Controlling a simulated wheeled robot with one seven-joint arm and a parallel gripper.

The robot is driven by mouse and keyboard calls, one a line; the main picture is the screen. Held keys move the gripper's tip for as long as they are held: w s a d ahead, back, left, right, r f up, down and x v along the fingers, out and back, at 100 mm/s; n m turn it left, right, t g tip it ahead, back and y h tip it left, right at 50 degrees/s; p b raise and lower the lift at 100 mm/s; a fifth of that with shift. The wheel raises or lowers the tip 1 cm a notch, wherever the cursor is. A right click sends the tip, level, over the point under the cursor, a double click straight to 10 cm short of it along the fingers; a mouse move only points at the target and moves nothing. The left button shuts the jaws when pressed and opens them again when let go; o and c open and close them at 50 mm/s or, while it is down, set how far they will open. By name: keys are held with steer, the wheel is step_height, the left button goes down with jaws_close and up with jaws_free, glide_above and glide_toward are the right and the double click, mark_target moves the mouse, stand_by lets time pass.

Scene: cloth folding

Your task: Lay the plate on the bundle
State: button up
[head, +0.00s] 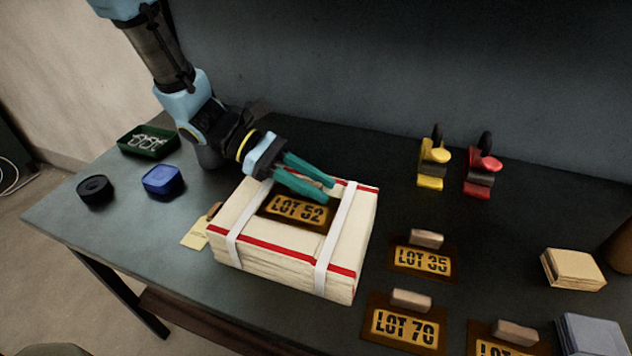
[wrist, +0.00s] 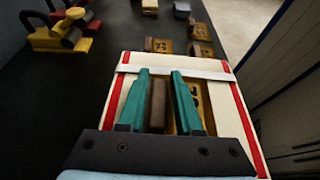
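The bundle (head: 265,250) is a cream stack with red edge bands and two white straps, lying on the table. The plate marked LOT 52 (head: 295,208) lies on its top between the straps. In the wrist view the plate (wrist: 196,98) shows partly behind the fingers, with its brown block handle (wrist: 157,103) between them. My gripper (head: 328,190) is over the bundle's top; its teal fingers (wrist: 160,72) stand apart on both sides of the handle, with a visible gap at the right. In the head view the fingers hide the handle.
Plates LOT 35 (head: 421,261) and LOT 70 (head: 404,328) lie right of the bundle, with another plate at the front. Yellow (head: 431,170) and red (head: 481,178) clamps stand behind. A green tray (head: 148,141), blue box (head: 163,180) and black round item (head: 95,189) are left.

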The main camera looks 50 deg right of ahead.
steer(key=shift+o, duration=1.2)
steer(key=shift+r, duration=0.1)
steer(key=b+v, duration=0.2)
steer(key=v, duration=1)
steer(key=shift+b, duration=0.35)
steer(key=w+a+f+m+t+y, duration=0.1)
steer(key=w+a+t, duration=0.3)
steer(key=a, duration=0.8)
steer(key=w+a+f+m+t+y, duration=0.1)
steer(key=w+a+t, duration=0.4)
steer(key=a, duration=0.8)
steer(key=w+a+m+t+y, duration=0.2)
steer(key=w+a+t, duration=0.3)
steer(key=a, duration=0.8)
steer(key=shift+w+f+m, duration=0.4)
steer(key=shift+w, duration=0.7)
steer(key=shift+a, duration=0.1)
